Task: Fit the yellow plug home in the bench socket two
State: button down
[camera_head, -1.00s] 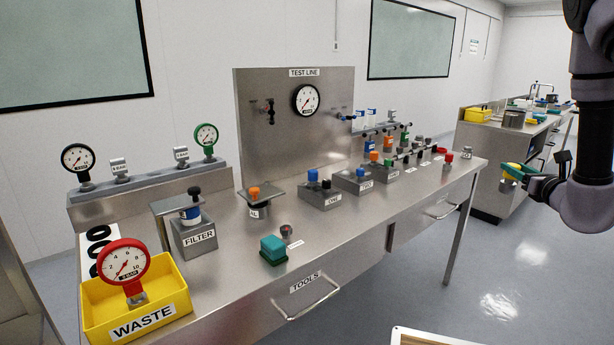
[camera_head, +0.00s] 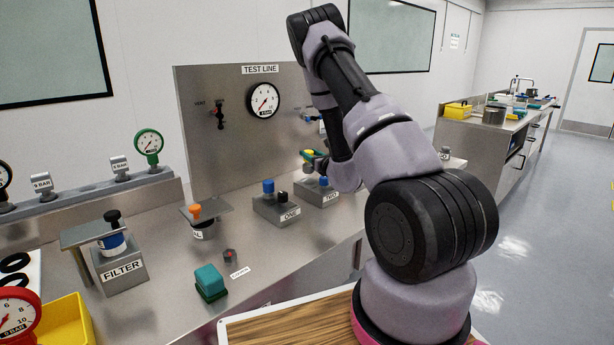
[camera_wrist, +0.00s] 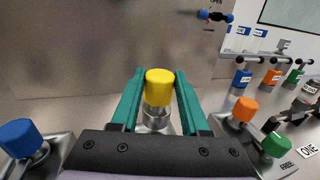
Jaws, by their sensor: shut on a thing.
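My gripper (camera_wrist: 159,100) has green fingers and is shut on the yellow plug (camera_wrist: 158,82), a yellow cap above a metal stem. The plug's lower end is partly hidden, so I cannot tell whether it touches anything. In the head view my gripper (camera_head: 314,157) and the yellow plug (camera_head: 308,153) are above and slightly behind the grey block labelled TWO (camera_head: 318,197), partly covered by my arm. A blue cap (camera_head: 323,181) shows on that block. Its socket is not clearly visible.
Block ONE (camera_head: 275,211) stands left of block TWO, with a blue cap (camera_head: 268,186) and a black piece. The test line panel (camera_head: 230,130) rises behind. In the wrist view a blue cap (camera_wrist: 20,137) is left, and orange (camera_wrist: 245,109) and green (camera_wrist: 276,145) caps are right.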

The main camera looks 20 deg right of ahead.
aim_at(311, 170)
jog(key=shift+d+f, duration=0.1)
jog(key=shift+f, duration=2.8)
jog(key=shift+c, duration=2)
grip_release()
jog(key=shift+f, duration=0.2)
jog(key=shift+r, duration=0.1)
